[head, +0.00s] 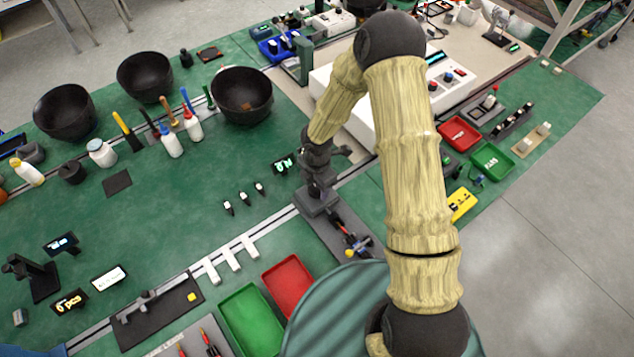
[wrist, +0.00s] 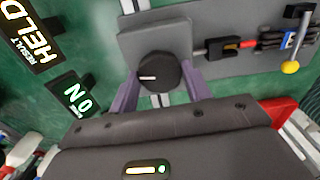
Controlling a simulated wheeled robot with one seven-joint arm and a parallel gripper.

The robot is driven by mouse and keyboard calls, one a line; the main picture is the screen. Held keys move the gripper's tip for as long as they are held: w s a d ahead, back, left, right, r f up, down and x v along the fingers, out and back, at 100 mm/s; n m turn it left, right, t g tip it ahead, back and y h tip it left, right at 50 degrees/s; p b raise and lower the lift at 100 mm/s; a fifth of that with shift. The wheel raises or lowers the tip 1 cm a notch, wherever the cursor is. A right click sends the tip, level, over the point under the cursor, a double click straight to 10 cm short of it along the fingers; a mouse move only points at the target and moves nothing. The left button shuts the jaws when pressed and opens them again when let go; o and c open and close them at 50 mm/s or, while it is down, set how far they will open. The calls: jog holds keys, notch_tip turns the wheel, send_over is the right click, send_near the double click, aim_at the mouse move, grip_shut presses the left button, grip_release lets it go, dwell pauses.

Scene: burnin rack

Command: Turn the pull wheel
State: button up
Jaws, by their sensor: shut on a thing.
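The pull wheel (wrist: 159,72) is a dark round knob with a short white mark pointing left in the wrist view. It sits on a grey block (wrist: 140,42). The purple fingers of my gripper (wrist: 161,88) stand on either side of the wheel and are shut on it. In the head view my gripper (head: 318,178) points down over the grey fixture, and it hides the wheel there.
A display reading "RESULT HELD" (wrist: 32,35) and one reading "ON" (wrist: 78,97) stand left of the wheel. A red tray (head: 288,285) and a green tray (head: 250,320) lie in front. Several small white-topped parts (head: 244,197) stand to the left.

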aim_at(317, 188)
jog(key=shift+w+n, duration=0.1)
jog(key=shift+n, duration=0.4)
jog(key=o, duration=1)
jog(key=shift+r, duration=0.1)
notch_tip(317, 188, up, 17)
jog(key=shift+r, duration=0.15)
dwell(0.4)
